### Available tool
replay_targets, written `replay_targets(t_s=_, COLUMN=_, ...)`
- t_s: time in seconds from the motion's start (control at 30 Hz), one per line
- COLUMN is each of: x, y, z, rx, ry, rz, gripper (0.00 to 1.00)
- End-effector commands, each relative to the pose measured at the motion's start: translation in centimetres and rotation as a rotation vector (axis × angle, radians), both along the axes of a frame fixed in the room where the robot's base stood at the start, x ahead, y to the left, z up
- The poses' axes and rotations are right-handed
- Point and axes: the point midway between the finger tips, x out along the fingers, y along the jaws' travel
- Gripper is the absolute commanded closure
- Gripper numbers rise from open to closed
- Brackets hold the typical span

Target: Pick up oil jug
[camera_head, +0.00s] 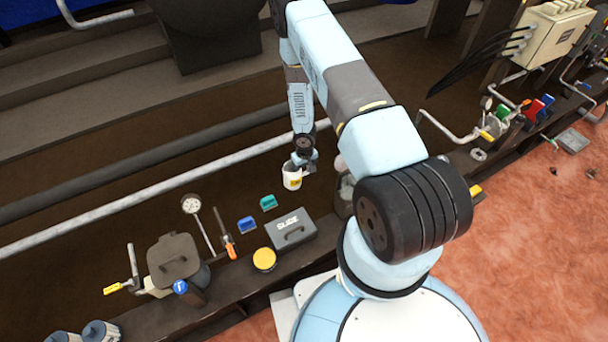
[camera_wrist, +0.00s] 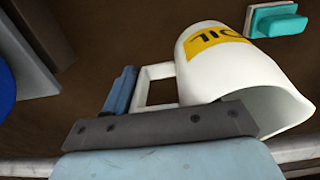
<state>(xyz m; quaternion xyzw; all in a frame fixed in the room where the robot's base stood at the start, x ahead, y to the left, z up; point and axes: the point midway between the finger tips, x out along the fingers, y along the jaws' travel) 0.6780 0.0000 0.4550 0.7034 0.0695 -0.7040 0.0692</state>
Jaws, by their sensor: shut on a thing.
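The oil jug (camera_wrist: 240,68) is white with a yellow label reading OIL. In the wrist view it fills the right half, tilted, with its handle (camera_wrist: 152,75) reaching left to my gripper. My gripper (camera_wrist: 125,95) is shut on the jug's handle; one dark finger lies across the front of it. In the head view the small white jug (camera_head: 292,180) hangs below my gripper (camera_head: 303,160), over the brown surface. Whether it touches that surface is hard to tell.
A teal block (camera_head: 268,202), a blue block (camera_head: 246,225), a grey case (camera_head: 291,230) and a yellow-lidded tin (camera_head: 264,259) stand nearby. A long pale pipe (camera_head: 130,202) runs behind the jug. A dark lidded pot (camera_head: 176,258) and a gauge (camera_head: 191,204) are at left.

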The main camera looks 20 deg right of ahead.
Motion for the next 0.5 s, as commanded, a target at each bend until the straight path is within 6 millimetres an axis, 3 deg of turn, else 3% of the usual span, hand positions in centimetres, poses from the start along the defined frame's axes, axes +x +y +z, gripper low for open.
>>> replay_targets(t_s=0.5, x=0.0, y=0.0, z=2.8, rx=0.0, ry=0.0, rz=-0.001, gripper=0.9)
